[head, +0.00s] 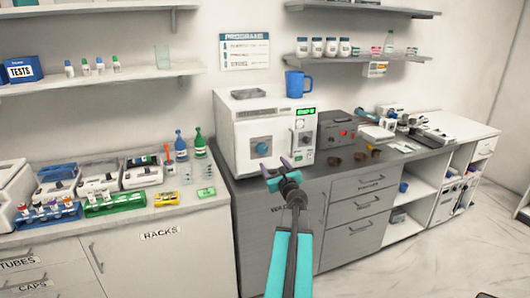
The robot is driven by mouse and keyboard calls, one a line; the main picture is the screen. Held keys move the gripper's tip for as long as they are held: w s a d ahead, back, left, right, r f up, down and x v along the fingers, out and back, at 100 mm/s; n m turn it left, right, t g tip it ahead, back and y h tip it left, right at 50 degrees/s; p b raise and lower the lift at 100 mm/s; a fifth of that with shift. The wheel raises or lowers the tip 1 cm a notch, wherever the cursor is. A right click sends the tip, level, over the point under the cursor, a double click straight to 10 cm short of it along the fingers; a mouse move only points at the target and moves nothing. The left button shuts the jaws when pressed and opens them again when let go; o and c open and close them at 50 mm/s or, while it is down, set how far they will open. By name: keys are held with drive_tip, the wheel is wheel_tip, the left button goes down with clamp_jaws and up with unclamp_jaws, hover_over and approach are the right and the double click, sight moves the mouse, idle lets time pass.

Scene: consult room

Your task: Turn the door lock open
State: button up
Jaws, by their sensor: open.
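A white box-shaped machine (232,128) stands on the grey counter, with its front facing me. A square grey plate with a round blue knob (264,148) sits on its front door; I take this knob to be the door lock. A narrow control panel (304,125) with a green-lit display is to its right. My gripper (275,164) is in front of the machine, its two fingers spread apart with nothing between them. The fingertips show just below the knob. I cannot tell how far they are from it. The knob's turn position is too small to read.
A blue mug (296,84) stands on top of the machine. A dark grey box (336,136) stands to its right, with small brown items (333,160) in front. Green and blue bottles (199,143) and trays (100,176) fill the left counter. Shelves (352,58) hang above.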

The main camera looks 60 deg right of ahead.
sight(263, 150)
drive_tip(key=shift+p+x, duration=1.9)
drive_tip(key=shift+x, duration=4.65)
drive_tip(key=shift+c, duration=0.2)
drive_tip(key=c, duration=1)
drive_tip(key=shift+d+r, duration=0.1)
drive_tip(key=shift+d, duration=0.1)
drive_tip(key=shift+a, duration=0.15)
